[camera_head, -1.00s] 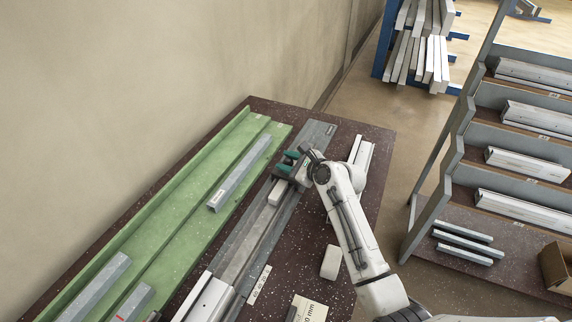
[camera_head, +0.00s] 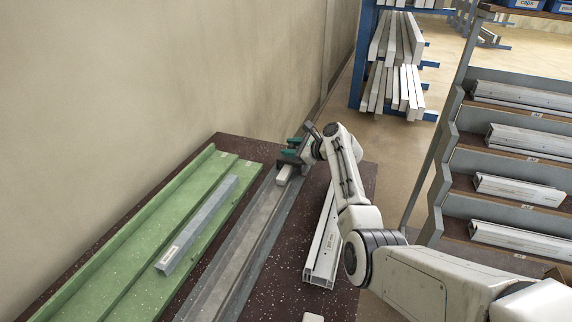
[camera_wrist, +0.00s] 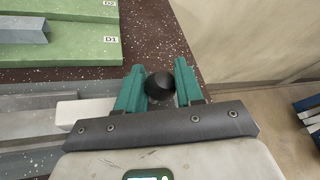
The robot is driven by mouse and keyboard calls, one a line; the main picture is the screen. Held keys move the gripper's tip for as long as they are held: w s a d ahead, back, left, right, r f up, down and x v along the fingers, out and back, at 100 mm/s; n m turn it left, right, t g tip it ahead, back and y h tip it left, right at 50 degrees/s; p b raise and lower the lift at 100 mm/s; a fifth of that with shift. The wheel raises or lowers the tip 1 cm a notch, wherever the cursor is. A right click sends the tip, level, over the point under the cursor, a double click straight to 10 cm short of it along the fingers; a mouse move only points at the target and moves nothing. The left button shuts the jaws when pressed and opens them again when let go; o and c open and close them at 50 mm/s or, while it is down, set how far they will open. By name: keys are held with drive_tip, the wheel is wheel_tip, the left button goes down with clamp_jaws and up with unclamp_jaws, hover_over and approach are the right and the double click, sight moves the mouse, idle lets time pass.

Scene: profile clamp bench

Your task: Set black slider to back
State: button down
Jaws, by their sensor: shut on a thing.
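The black slider shows as a round black knob (camera_wrist: 160,85) between the two green fingers of my gripper (camera_wrist: 161,88) in the wrist view. My gripper is shut on it. In the head view my gripper (camera_head: 292,152) is at the far end of the long grey rail (camera_head: 236,262), and it hides most of the slider there. A small pale block (camera_head: 285,175) lies on the rail just on the near side of the gripper. It also shows left of the fingers in the wrist view (camera_wrist: 82,112).
A green stepped tray (camera_head: 150,220) with a labelled grey profile (camera_head: 198,226) lies left of the rail. A long white profile (camera_head: 326,245) lies to the right, near my arm. A wall runs along the left. Profile shelves (camera_head: 520,185) stand at the right.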

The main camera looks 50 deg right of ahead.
drive_tip(key=shift+w+d+f+b, duration=0.1)
drive_tip(key=shift+w+d+b, duration=0.1)
drive_tip(key=shift+d, duration=0.3)
drive_tip(key=shift+w+d+b, duration=0.1)
drive_tip(key=shift+w+d, duration=0.05)
drive_tip(key=shift+d, duration=0.35)
drive_tip(key=c, duration=1.1)
unclamp_jaws()
drive_tip(key=shift+d, duration=0.1)
drive_tip(key=shift+c, duration=0.2)
drive_tip(key=shift+o, duration=0.2)
drive_tip(key=shift+d, duration=0.1)
drive_tip(key=p+v, duration=0.1)
drive_tip(key=v, duration=0.9)
drive_tip(key=shift+s, duration=0.35)
